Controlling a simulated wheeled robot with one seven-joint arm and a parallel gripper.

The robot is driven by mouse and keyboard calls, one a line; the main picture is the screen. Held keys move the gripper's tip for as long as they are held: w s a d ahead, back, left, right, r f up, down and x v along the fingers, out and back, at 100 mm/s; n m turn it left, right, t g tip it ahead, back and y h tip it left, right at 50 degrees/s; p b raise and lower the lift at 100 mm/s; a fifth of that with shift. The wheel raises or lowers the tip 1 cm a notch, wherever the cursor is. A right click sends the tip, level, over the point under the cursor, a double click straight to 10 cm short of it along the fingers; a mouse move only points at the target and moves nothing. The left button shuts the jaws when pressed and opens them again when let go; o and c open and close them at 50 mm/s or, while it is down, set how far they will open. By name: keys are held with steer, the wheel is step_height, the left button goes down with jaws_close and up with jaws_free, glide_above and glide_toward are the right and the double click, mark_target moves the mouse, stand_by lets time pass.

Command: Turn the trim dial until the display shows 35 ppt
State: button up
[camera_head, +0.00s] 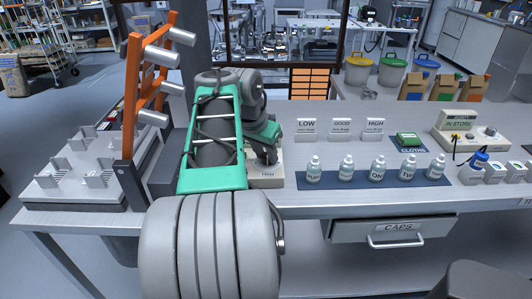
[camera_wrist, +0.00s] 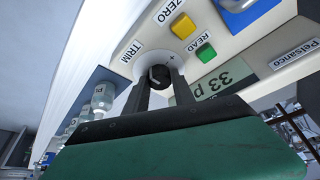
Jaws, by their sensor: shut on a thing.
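The trim dial (camera_wrist: 159,75) is a dark round knob on the cream panel of a meter, beside the label TRIM. My gripper (camera_wrist: 160,82) is shut on the dial, one finger on each side. The display (camera_wrist: 226,84) on the same panel is greenish and reads "33 p"; the rest of its text is cut off by my gripper's body. In the head view, my gripper (camera_head: 266,157) is low over the meter (camera_head: 267,181), which is mostly hidden behind my arm.
A yellow button (camera_wrist: 183,27) by ZERO and a green button (camera_wrist: 206,53) by READ sit close to the dial. An orange rack (camera_head: 133,95) stands left of my arm.

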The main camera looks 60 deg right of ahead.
steer(key=shift+p, duration=0.3)
jaws_close()
steer(key=shift+r+m, duration=0.1)
steer(key=shift+m, duration=0.3)
steer(key=m+g+p, duration=0.1)
steer(key=m+p, duration=0.1)
steer(key=shift+w+r+m+p, duration=0.1)
steer(key=shift+w+m+p, duration=0.05)
steer(key=shift+m+p, duration=0.25)
steer(key=m+g+p, duration=0.1)
steer(key=m+p, duration=0.1)
steer(key=m+g+y+p, duration=0.1)
steer(key=m, duration=0.2)
steer(key=shift+w+d+m+y+p, duration=0.1)
steer(key=shift+d+m+y+p, duration=0.05)
steer(key=shift+m+y+p, duration=0.2)
steer(key=shift+f, duration=0.2)
steer(key=o, duration=1.1)
jaws_free()
steer(key=shift+c, duration=0.2)
steer(key=shift+r, duration=0.1)
